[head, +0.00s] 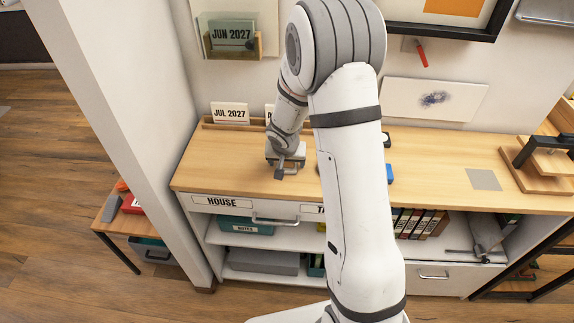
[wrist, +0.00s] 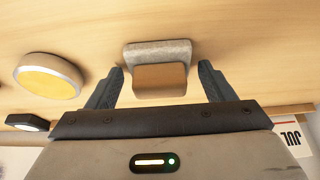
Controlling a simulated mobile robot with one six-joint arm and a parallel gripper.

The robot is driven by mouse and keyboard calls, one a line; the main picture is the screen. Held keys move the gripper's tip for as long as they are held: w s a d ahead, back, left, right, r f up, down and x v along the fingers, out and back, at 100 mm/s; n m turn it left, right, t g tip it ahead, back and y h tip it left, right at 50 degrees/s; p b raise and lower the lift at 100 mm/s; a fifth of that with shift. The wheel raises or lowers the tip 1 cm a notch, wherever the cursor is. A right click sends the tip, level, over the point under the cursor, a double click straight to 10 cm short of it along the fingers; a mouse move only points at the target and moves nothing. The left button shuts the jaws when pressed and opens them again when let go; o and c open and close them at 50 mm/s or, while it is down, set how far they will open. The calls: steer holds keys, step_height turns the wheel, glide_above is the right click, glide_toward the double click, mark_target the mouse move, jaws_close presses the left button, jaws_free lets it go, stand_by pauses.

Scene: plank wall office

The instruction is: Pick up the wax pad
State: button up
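A small block with a grey, rounded back part and a brown front face (wrist: 160,80) is in the wrist view, on the light wood desktop. A round, pale-rimmed disc with a yellow top (wrist: 48,77) lies to its left. I cannot tell for certain which of the two is the wax pad. My gripper (wrist: 161,83) is open, with one dark finger on each side of the block and narrow gaps to it. In the head view my gripper (head: 288,170) is low over the left part of the desk; the block and disc cannot be made out there.
The desktop (head: 430,155) carries a calendar card (head: 230,113) at the back left, a blue object (head: 390,174) right of my arm, and a grey square (head: 484,179) farther right. A dark-edged object (wrist: 27,122) lies beyond the disc. The desk between arm and grey square is mostly clear.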

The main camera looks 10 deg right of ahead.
steer(key=c, duration=0.8)
step_height(320, 180, up, 10)
steer(key=shift+r+p, duration=0.1)
steer(key=shift+p, duration=0.9)
steer(key=o, duration=0.4)
steer(key=c, duration=0.3)
